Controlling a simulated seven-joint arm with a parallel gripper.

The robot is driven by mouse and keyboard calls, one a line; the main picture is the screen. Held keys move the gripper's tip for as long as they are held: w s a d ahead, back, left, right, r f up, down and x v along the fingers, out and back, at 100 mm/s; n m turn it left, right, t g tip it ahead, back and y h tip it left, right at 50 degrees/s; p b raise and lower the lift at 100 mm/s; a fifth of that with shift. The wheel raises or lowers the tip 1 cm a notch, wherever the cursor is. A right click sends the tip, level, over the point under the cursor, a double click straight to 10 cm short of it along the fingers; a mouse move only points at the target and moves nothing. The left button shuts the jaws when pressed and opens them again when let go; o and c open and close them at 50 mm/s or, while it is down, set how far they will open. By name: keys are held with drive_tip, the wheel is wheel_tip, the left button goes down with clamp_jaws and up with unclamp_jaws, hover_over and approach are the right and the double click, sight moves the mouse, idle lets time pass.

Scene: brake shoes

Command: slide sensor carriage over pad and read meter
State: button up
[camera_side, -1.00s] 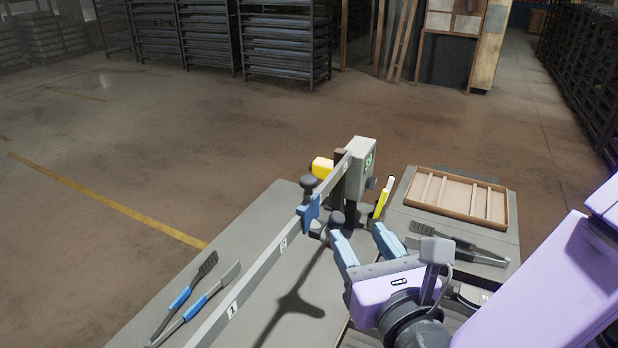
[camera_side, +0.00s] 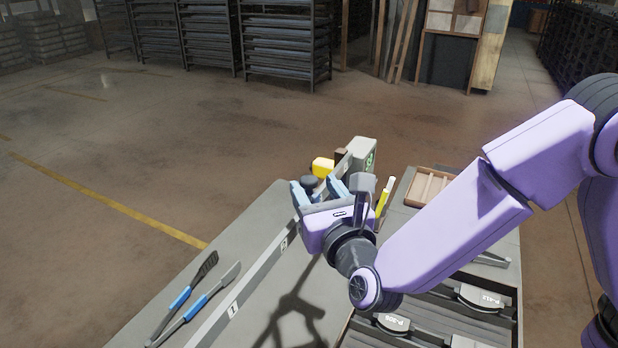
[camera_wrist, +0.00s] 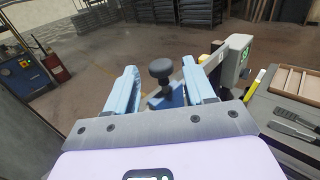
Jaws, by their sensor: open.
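The sensor carriage is a blue block with a black knob (camera_wrist: 161,69), riding on a grey rail (camera_side: 262,268) marked with numbers. In the wrist view the carriage's blue body (camera_wrist: 166,98) lies between the two light blue fingers of my gripper (camera_wrist: 157,84), which stand apart with gaps on both sides of the knob. In the side view my gripper (camera_side: 316,188) hides most of the carriage, and only the knob's top (camera_side: 310,183) shows. The meter is a grey box with a green display (camera_side: 370,160) at the rail's far end; it also shows in the wrist view (camera_wrist: 238,56). I cannot make out a pad.
A yellow part (camera_side: 322,167) sits beside the rail near the meter. Blue-handled tools (camera_side: 190,300) lie left of the rail. A wooden tray (camera_side: 428,187) and brake shoes (camera_side: 398,324) are to the right. A yellow marker (camera_side: 384,194) stands near the meter.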

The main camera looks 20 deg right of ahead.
sight(312, 183)
drive_tip(key=shift+w, duration=2)
clamp_jaws()
drive_tip(key=s+a, duration=0.4)
drive_tip(key=a, duration=0.1)
drive_tip(key=s+a, duration=0.4)
drive_tip(key=s, duration=0.1)
drive_tip(key=shift+s+a+r, duration=0.2)
drive_tip(key=shift+s+a, duration=0.1)
drive_tip(key=shift+a, duration=0.05)
drive_tip(key=shift+c, duration=0.4)
unclamp_jaws()
drive_tip(key=shift+o, duration=0.4)
drive_tip(key=shift+f, duration=0.1)
